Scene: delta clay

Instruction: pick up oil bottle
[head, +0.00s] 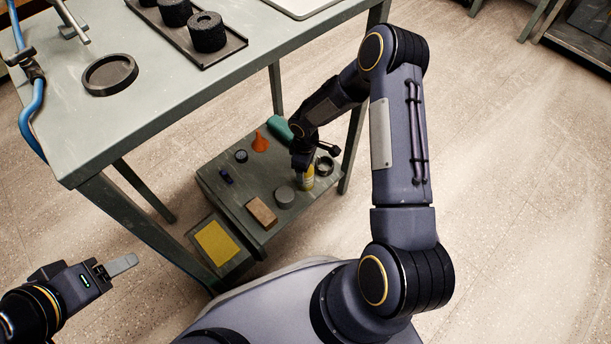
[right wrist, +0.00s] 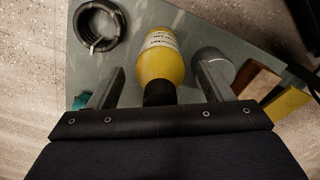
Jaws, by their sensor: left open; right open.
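The oil bottle (right wrist: 160,62) is yellow with a black cap and a printed white label. In the right wrist view it lies between the two fingers of my right gripper (right wrist: 158,88), cap toward the palm. The fingers are apart, with a gap on each side of the bottle. In the head view the bottle (head: 307,180) stands on the lower shelf (head: 235,190), partly hidden by my right gripper (head: 304,165) above it. My left gripper (head: 122,264) is at the lower left, far from the bottle, with nothing visible in it.
Near the bottle are a black ring (head: 325,165), a grey cylinder (head: 285,196), a tan block (head: 261,213), an orange funnel (head: 260,142) and a teal object (head: 280,128). The table top (head: 150,120) overhangs the shelf's left and back. A table leg (head: 352,150) stands right of the shelf.

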